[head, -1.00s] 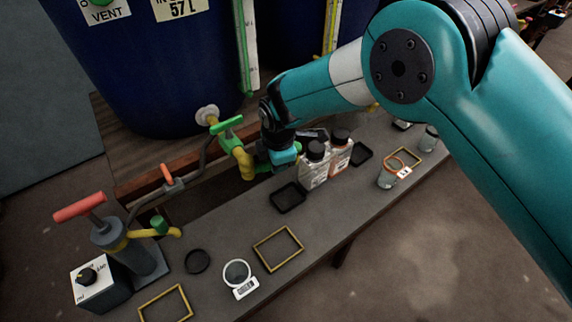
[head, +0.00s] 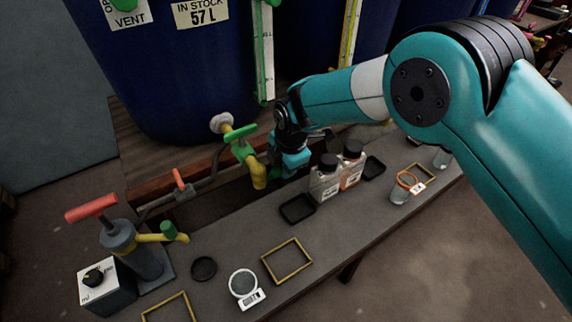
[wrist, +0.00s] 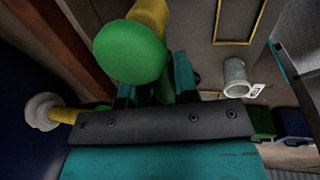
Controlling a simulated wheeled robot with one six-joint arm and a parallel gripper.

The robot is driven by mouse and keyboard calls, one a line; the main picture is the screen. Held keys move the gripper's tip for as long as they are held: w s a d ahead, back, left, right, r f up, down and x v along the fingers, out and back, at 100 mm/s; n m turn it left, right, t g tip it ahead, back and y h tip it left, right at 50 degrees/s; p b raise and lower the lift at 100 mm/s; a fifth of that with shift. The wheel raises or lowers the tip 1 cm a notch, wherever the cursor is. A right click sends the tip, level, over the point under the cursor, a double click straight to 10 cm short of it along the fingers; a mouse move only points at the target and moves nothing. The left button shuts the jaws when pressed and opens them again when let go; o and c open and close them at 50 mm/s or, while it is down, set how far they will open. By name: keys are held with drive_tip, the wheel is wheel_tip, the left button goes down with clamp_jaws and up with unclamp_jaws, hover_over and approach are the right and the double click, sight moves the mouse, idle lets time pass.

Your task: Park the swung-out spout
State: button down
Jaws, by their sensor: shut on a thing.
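The yellow spout (head: 258,174) hangs from the tap on the front of the blue vat, below a green tap handle (head: 240,133). My gripper (head: 275,164) is right beside the spout, on its right. In the wrist view, my gripper (wrist: 158,88) is shut on the spout's green grip, whose stem (wrist: 166,85) passes between the fingers. A large round green part (wrist: 130,52) stands in front of the yellow spout (wrist: 149,14) there. The far side of the grip is hidden by my wrist in the head view.
The bench (head: 222,225) runs below the vat (head: 165,75). Two bottles (head: 337,175) and a black tray (head: 297,208) stand close right of the spout. A hand pump (head: 140,252) with its own yellow spout is at left. A white-rimmed cup (head: 242,283) stands in front.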

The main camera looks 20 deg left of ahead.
drive_tip(key=c, duration=0.9)
unclamp_jaws()
drive_tip(key=shift+s+a, duration=0.1)
drive_tip(key=shift+a, duration=0.1)
drive_tip(key=shift+d, duration=0.1)
drive_tip(key=d+r, duration=0.1)
drive_tip(key=r, duration=0.4)
drive_tip(key=s+r, duration=0.1)
drive_tip(key=r, duration=0.5)
drive_tip(key=s+d+r, duration=0.1)
drive_tip(key=r, duration=0.5)
drive_tip(key=shift+d, duration=0.35)
drive_tip(key=s+d+r+m+y+p, duration=0.1)
drive_tip(key=s+d+r+m+p, duration=0.2)
drive_tip(key=d+r+m, duration=0.35)
drive_tip(key=s+d+r+m+p, duration=0.2)
drive_tip(key=d+r+m+p, duration=0.1)
drive_tip(key=d+r, duration=0.55)
drive_tip(key=s+d+r+m+p, duration=0.1)
drive_tip(key=s+d+m, duration=0.3)
drive_tip(key=s, duration=0.1)
drive_tip(key=s+d+r+m+g+y+p, duration=0.1)
drive_tip(key=s+d+r+m+p, duration=0.1)
drive_tip(key=s, duration=0.4)
drive_tip(key=s+d+r+m+p, duration=0.1)
drive_tip(key=s+d+r+m, duration=0.1)
drive_tip(key=s+d+m, duration=0.3)
drive_tip(key=shift+s+d+r+m+p, duration=0.1)
drive_tip(key=shift+s+d+m+p, duration=0.3)
drive_tip(key=shift+s+d, duration=0.45)
